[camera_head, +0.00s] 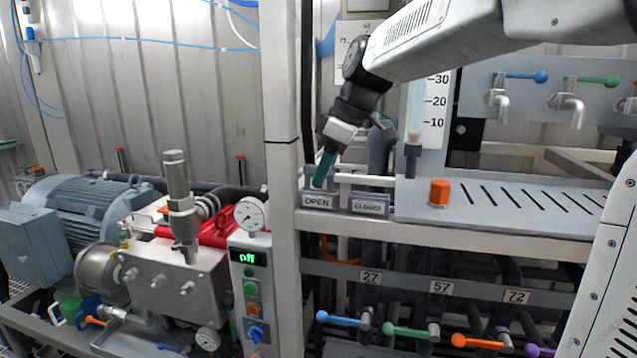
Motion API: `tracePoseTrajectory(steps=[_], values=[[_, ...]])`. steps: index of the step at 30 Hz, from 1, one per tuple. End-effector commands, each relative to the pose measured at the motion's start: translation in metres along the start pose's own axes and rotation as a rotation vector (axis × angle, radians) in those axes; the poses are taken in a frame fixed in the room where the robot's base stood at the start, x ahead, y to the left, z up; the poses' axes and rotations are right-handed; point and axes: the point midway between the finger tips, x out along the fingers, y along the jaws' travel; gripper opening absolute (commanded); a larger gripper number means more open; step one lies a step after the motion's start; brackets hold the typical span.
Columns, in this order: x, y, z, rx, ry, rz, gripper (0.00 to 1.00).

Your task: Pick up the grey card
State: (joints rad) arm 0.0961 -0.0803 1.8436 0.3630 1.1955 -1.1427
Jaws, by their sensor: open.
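My gripper (350,140) hangs from the arm at upper centre, above the left end of the grey shelf (430,238). It is open, and its fingers are small and partly hidden. A teal piece (324,169) slants down from it towards a small grey holder labelled OPEN (317,202). I cannot tell whether this piece is a fingertip or a card. A second grey holder labelled CLOSED (369,207) stands just to the right. I cannot clearly make out a grey card; nothing distinct shows standing in the CLOSED holder.
An orange block (439,192) sits on the slotted panel (530,200) right of the holders. A scale tube (414,110) rises behind. A metal post (282,120) stands left of the gripper. Taps (565,105) hang at upper right; coloured valve handles (409,331) lie below the shelf.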

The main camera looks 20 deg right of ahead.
Motion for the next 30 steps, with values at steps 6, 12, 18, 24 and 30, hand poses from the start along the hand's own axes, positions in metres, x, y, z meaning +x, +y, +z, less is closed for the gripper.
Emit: tracePoseTrajectory(steps=[6, 12, 18, 24, 30], values=[[0.009, 0.0, 0.0, 0.0, 0.0, 0.001, 0.44], [0.009, 0.0, 0.0, 0.0, 0.0, 0.001, 0.21], [0.008, 0.0, 0.0, 0.0, 0.0, 0.001, 0.0], [0.008, 0.0, 0.0, 0.0, 0.0, 0.001, 0.0], [-0.003, 0.0, -0.005, 0.0, 0.001, 0.003, 0.0]])
